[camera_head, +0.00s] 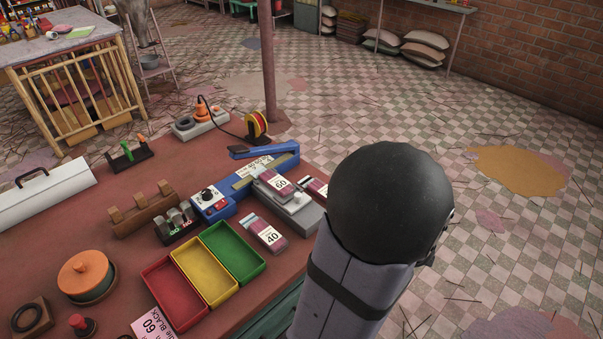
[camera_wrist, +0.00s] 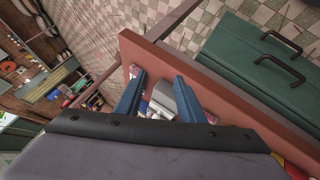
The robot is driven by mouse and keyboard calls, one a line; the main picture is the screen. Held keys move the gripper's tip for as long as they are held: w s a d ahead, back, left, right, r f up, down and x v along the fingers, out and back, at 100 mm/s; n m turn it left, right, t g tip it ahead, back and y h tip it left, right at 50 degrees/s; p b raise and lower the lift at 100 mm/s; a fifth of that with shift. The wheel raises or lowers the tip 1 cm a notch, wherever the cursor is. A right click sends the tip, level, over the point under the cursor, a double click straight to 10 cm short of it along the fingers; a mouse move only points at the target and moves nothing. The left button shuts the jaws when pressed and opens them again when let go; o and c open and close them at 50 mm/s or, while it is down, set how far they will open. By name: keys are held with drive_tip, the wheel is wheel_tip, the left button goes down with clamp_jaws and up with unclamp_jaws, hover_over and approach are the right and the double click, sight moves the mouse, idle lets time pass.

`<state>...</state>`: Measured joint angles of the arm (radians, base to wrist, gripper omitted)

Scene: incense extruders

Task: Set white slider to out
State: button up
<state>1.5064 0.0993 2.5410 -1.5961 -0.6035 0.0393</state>
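I cannot make out a clear white slider. A small black box with pale grey levers (camera_head: 177,223) stands on the red table top (camera_head: 120,195), left of the colored trays. A dark rack with a green handle and an orange one (camera_head: 128,154) stands farther back. A blue machine (camera_head: 212,203) with a white panel and black knob stands behind the trays. My gripper (camera_wrist: 160,76) shows in the wrist view with its two blue fingers apart. Grey and white items (camera_wrist: 165,100) show between and beyond the fingers, apparently on the table. The gripper itself does not show in the head view.
Red, yellow and green trays (camera_head: 205,275) stand near the front edge. A white toolbox (camera_head: 45,192) and an orange-lidded pot (camera_head: 85,272) are at the left. Green drawers (camera_wrist: 265,65) show below the table edge.

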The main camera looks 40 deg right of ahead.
drive_tip(key=w+a+r+t+y+p, duration=0.1)
drive_tip(key=w+a+r+t+p, duration=0.15)
drive_tip(key=r+p, duration=0.2)
drive_tip(key=m+t, duration=0.3)
drive_tip(key=m, duration=0.1)
approach(299, 195)
drive_tip(key=shift+w+f+m, duration=0.25)
drive_tip(key=shift+w+m, duration=0.25)
drive_tip(key=shift+m, duration=0.2)
drive_tip(key=shift+p, duration=0.3)
drive_tip(key=shift+p+x, duration=0.85)
drive_tip(key=shift+x, duration=2.75)
clamp_jaws()
